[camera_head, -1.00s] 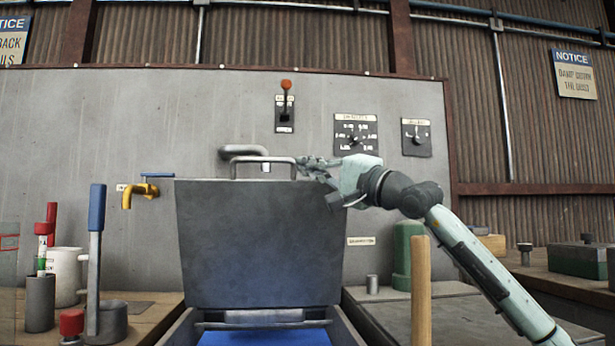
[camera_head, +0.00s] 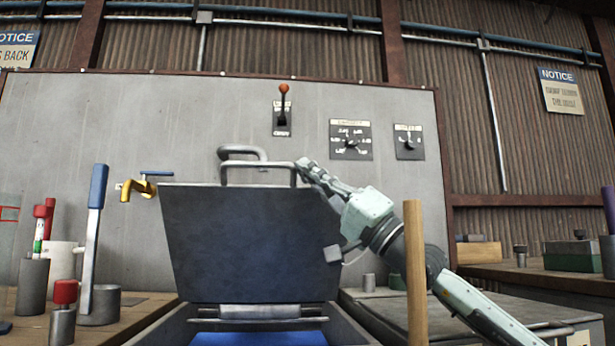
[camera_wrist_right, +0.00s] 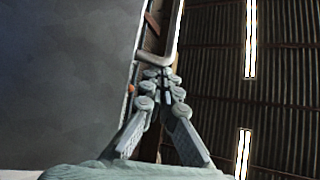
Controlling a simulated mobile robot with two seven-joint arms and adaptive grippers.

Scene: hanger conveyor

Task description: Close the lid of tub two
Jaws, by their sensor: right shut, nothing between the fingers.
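The dark grey lid (camera_head: 250,245) stands open, nearly upright, at the back of a tub (camera_head: 355,334) with a blue interior (camera_head: 258,339). No number on the tub is readable. A metal bar handle (camera_head: 232,174) runs along the lid's top edge. My right gripper (camera_head: 308,170) is shut and empty at the lid's top right corner, close to the handle's right end. In the right wrist view, the closed fingertips (camera_wrist_right: 160,75) lie beside the lid face (camera_wrist_right: 65,70), near the handle (camera_wrist_right: 175,40); whether they touch is unclear. My left gripper is out of view.
A wooden post (camera_head: 415,275) stands in front of my right arm. A blue-handled lever (camera_head: 96,195) and red-topped items (camera_head: 65,292) stand left of the tub. A yellow tap (camera_head: 138,190) and a grey panel (camera_head: 390,200) are behind. Benches flank the tub.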

